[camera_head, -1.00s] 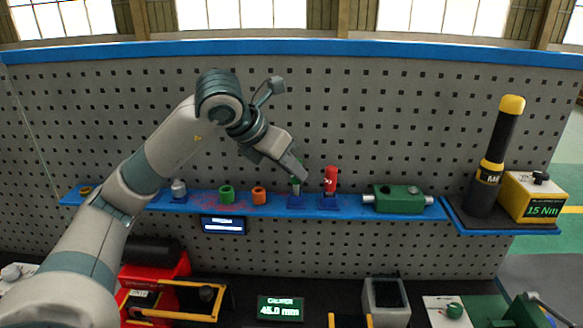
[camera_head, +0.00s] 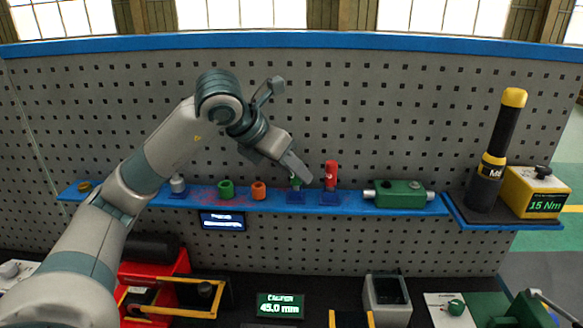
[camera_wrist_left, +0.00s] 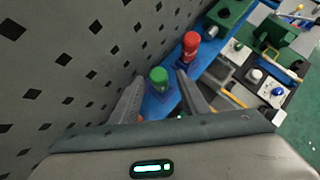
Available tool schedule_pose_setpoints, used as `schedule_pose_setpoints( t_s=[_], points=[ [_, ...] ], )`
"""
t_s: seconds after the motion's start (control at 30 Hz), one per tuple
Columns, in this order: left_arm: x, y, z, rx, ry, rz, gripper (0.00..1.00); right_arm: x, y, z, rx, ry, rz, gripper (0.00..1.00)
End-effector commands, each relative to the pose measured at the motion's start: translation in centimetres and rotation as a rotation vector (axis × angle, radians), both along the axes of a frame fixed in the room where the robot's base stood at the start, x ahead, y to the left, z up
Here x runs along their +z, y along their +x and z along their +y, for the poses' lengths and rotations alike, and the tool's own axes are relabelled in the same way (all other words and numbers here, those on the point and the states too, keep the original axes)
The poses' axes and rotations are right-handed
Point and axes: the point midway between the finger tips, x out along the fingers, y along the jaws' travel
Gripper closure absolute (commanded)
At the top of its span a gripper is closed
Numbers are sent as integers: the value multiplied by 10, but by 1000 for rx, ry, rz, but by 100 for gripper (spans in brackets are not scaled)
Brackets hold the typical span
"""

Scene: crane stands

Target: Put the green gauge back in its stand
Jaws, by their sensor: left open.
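The green gauge (camera_wrist_left: 159,77) shows in the left wrist view, upright, its round green top between the two spread fingers. In the head view only a bit of green (camera_head: 296,183) shows beside the fingers, above a blue stand (camera_head: 297,197) on the shelf. The gauge appears to be in that stand, but its lower part is hard to see. My left gripper (camera_head: 302,176) is open around the gauge's upper part, with a gap on both sides in the wrist view. My right gripper is not in view.
A red gauge (camera_head: 331,174) stands upright in the neighbouring blue stand, close to the right. Green (camera_head: 226,190) and orange (camera_head: 259,191) rings and a green block (camera_head: 398,194) share the blue shelf. The pegboard (camera_head: 400,120) rises close behind.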

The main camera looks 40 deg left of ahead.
Motion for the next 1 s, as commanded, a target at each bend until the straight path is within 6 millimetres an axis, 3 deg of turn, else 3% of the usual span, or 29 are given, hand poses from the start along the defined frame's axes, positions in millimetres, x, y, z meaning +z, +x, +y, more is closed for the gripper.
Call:
schedule_pose_setpoints(
  t_s=[0.7,1.0],
  points=[
    [33,-26,5,1,0,-2,59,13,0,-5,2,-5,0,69],
    [38,-32,6,1,1,-1,59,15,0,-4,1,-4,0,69]
  ],
)
